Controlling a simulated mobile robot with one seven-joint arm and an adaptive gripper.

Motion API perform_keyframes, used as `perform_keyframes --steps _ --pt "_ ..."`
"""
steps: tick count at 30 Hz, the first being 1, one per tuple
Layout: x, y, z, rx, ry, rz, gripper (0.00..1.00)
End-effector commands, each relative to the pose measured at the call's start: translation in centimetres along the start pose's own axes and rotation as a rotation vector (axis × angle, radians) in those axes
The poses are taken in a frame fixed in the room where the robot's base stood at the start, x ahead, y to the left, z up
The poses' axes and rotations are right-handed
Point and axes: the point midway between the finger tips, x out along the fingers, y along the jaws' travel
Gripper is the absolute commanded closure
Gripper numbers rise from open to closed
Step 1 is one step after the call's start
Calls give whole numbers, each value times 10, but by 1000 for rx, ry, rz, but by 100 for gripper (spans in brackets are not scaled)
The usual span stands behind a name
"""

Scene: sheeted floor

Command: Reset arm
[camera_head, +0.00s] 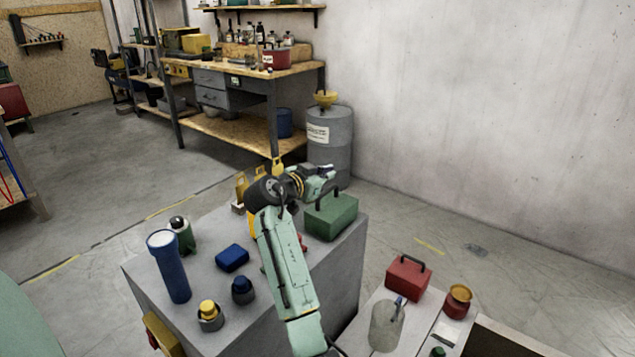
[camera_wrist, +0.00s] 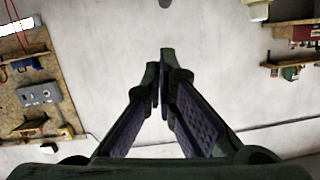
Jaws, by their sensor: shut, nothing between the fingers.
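My arm (camera_head: 283,262) reaches up over the grey block in the head view. My gripper (camera_head: 326,172) is at its far end, raised above the block's far edge near the green toolbox. In the wrist view my gripper (camera_wrist: 161,92) is shut, its fingertips meeting with nothing between them. Behind the fingers the wrist view shows only a pale wall and parts of the room, so nothing is close to the fingertips.
The grey block (camera_head: 205,270) carries a blue flashlight (camera_head: 169,268), a blue box (camera_head: 232,257) and a green toolbox (camera_head: 331,215). A red toolbox (camera_head: 408,277) and a glass jar (camera_head: 386,327) stand on the lower surface at right. A workbench (camera_head: 240,75) and a drum (camera_head: 331,145) stand behind.

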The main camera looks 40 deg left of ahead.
Motion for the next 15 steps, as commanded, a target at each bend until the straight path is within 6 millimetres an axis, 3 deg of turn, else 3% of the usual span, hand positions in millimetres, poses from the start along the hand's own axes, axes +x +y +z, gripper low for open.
perform_keyframes --steps 9,15 --pt "-68 2 -1 1 2 -3 100" --pt "-93 2 -3 0 1 -1 100"
